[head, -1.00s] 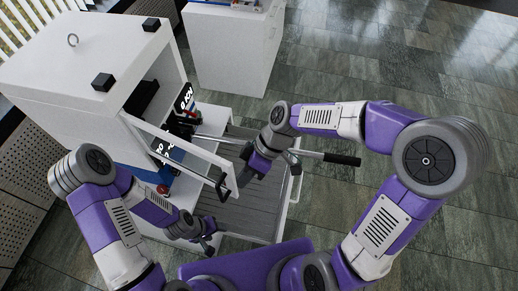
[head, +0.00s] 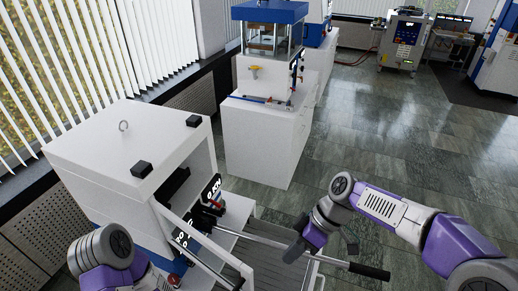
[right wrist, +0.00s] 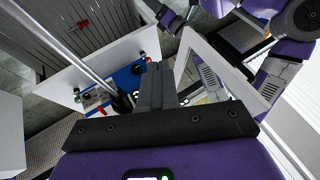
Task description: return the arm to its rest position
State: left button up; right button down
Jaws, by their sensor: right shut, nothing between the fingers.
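My right gripper (head: 295,250) is in front of the white press in the head view, with its dark fingers over the line of the metal lever. Whether it touches the lever cannot be told. In the right wrist view its fingers (right wrist: 156,86) are together with nothing between them. The right arm (head: 385,208) is bent and comes in from the right. My left arm (head: 105,260) shows at the lower left of the head view, its gripper out of that picture. A small dark end of the left arm (right wrist: 176,18) shows at the top of the right wrist view, its jaws unclear.
The white press cabinet (head: 110,145) stands at the left, its front panel open. Its lever ends in a black handle (head: 369,271) below my right arm. A grey ribbed tray (head: 265,265) lies under it. Another press (head: 265,120) stands behind. The tiled floor (head: 400,140) at right is clear.

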notch_tip(320, 180, down, 33)
jog(key=s+m+t+h+b, duration=0.2)
jog(key=m+b, duration=0.3)
jog(key=m, duration=0.5)
jog(key=s+a+f+m+b, duration=0.1)
jog(key=s+f+m, duration=0.4)
jog(key=f, duration=0.4)
jog(key=shift+s+a+f+t+h, duration=0.2)
jog(key=shift+s+t+h, duration=0.15)
jog(key=shift+s, duration=0.2)
